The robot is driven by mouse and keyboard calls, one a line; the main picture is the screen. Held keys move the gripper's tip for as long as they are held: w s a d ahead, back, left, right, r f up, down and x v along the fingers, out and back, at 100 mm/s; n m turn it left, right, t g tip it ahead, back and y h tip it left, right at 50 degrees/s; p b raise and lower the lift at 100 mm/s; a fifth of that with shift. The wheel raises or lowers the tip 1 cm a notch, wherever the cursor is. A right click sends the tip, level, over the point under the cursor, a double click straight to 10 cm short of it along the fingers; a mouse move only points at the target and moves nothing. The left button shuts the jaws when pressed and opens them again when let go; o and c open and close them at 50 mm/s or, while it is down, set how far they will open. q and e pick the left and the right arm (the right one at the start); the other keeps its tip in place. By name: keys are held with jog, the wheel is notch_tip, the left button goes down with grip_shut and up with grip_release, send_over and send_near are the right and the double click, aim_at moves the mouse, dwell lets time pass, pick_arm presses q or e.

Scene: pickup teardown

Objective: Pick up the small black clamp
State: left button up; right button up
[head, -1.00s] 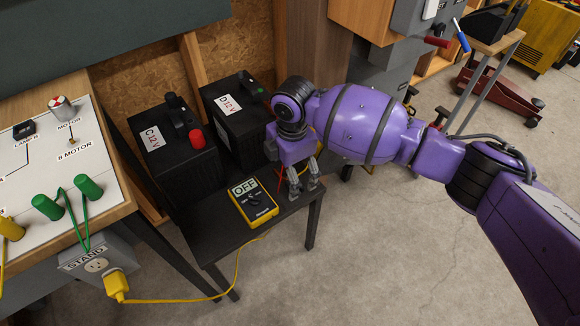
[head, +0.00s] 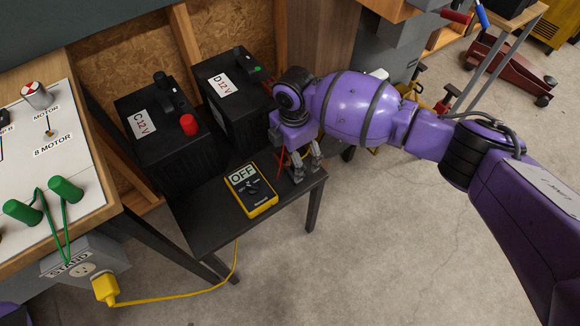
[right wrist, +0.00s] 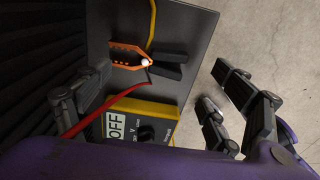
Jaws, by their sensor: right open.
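The small black clamp (right wrist: 168,72) lies on the small black table in the right wrist view. It has two black handles, a bright pivot and orange, copper-like jaws opening to the left. My right gripper (right wrist: 158,82) is open above the table, its fingers on either side of the clamp and apart from it. In the head view my right gripper (head: 306,168) points down over the table's right end, and its fingers and wrist hide the clamp. My left gripper is not in view.
A yellow multimeter (head: 250,190) reading OFF lies on the black table (head: 205,225) close to my right gripper. A red lead (right wrist: 108,102) runs beside it. Black batteries C (head: 150,165) and D (head: 228,135) stand behind. A motor panel bench (head: 90,195) is at left.

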aim_at(292, 165)
notch_tip(292, 165, down, 5)
jog(key=shift+a+r+b, duration=0.1)
jog(key=shift+a+b, duration=0.05)
jog(key=shift+b, duration=0.35)
jog(key=c, duration=1.3)
jog(key=shift+o, duration=0.2)
jog(key=shift+r, duration=0.15)
